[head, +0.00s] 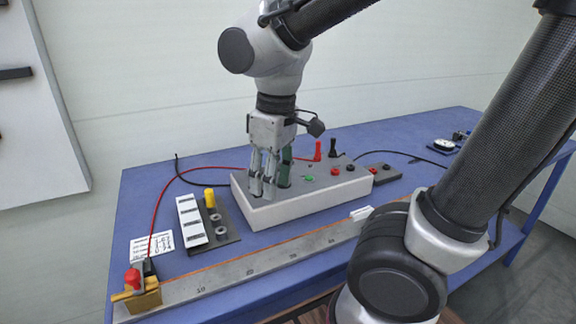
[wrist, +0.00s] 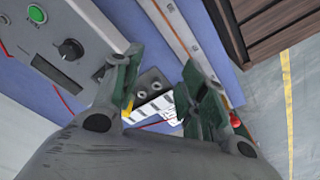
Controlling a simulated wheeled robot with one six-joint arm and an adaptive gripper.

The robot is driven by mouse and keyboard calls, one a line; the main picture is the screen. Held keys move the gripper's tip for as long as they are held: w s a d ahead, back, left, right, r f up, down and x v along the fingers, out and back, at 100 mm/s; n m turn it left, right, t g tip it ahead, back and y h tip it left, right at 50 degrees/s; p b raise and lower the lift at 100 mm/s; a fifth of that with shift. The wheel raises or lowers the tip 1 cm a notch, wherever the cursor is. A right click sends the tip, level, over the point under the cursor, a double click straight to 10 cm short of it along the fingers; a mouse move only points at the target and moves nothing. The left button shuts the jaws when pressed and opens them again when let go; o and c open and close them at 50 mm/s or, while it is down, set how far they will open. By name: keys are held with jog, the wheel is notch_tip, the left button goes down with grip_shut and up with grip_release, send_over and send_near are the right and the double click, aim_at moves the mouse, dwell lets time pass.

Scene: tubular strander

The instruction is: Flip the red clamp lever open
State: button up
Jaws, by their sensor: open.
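A red lever or knob (head: 132,278) sits on a brass-coloured clamp (head: 147,297) at the near left end of the long ruler rail (head: 240,268). A black piece and a red wire join it there. My gripper (head: 263,188) is above the left part of the light control box, pointing down, well right of and behind the clamp. It is open and empty; in the wrist view (wrist: 162,85) its green-padded fingers stand apart. A small red part (wrist: 236,121) shows beside the right finger there, mostly hidden; I cannot tell if it is the lever.
The control box (head: 300,202) carries buttons, a knob and upright red and black plugs. A dark plate (head: 222,232) with a yellow-capped post and a striped white block stands between box and clamp. A paper label (head: 152,246) lies behind the clamp. A dial gauge (head: 444,145) is far right.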

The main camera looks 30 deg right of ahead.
jog(key=shift+w+d+r+m, duration=0.1)
jog(key=shift+d+r+m, duration=0.1)
jog(key=shift+d, duration=0.4)
jog(key=shift+d+r+m, duration=0.1)
jog(key=shift+d+r, duration=0.05)
jog(key=shift+d, duration=0.4)
jog(key=s+d+r+m+t, duration=0.1)
jog(key=s+d+m, duration=0.1)
jog(key=d, duration=0.5)
jog(key=s+d+r+m+t, duration=0.2)
jog(key=d+m, duration=0.2)
jog(key=d, duration=0.3)
jog(key=shift+r+m+h, duration=0.3)
jog(key=shift+h, duration=0.1)
